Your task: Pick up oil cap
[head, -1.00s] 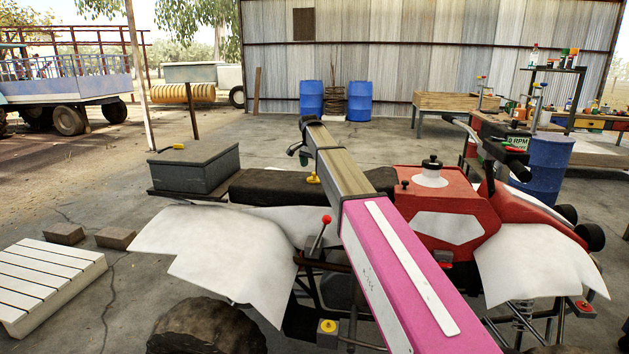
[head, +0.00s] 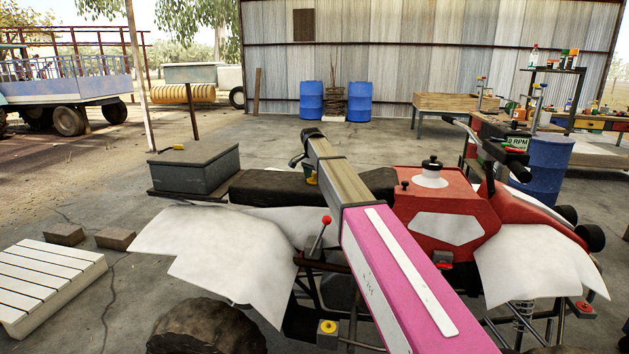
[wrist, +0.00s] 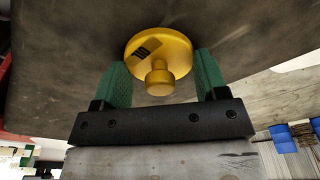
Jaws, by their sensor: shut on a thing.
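The yellow oil cap (wrist: 160,52) is a round disc with a short knob and a dark patch on its face. In the wrist view it sits between the two green fingers of my gripper (wrist: 161,66), which is shut on it. In the head view my gripper (head: 310,170) is low at the dark seat (head: 262,188) of the red and white quad bike, and a little yellow of the cap shows below the fingers. The cap is against or very close to the seat; I cannot tell whether it touches.
The quad's red tank (head: 445,204) with a black-topped white filler is right of my arm. A grey box (head: 195,170) is at the quad's rear. A red-knobbed lever (head: 322,232) and another yellow cap (head: 328,327) are low in front. A pallet (head: 45,285) lies left.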

